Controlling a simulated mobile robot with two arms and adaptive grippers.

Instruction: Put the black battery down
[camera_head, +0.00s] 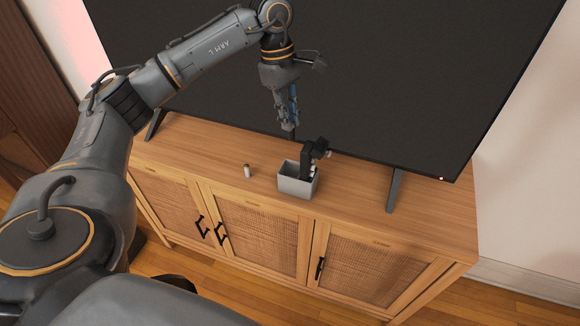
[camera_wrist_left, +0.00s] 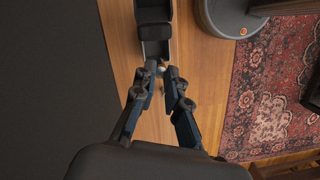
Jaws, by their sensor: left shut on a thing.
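My left gripper (camera_head: 289,127) points down above the wooden cabinet top, a little behind and above a grey open box (camera_head: 296,187). In the left wrist view its fingers (camera_wrist_left: 162,73) converge on a small thing with a pale end, held at the tips. It is too small there to tell its colour for sure, and the head view does not show it clearly. A small pale battery-like cylinder (camera_head: 247,171) stands upright on the cabinet, left of the box. My right gripper is out of view.
A black object (camera_head: 311,158) sticks up out of the grey box. A large dark television (camera_head: 370,75) stands along the back of the cabinet (camera_head: 420,225), with a support foot (camera_head: 394,190) to the right. The cabinet top is bare between the box and that foot.

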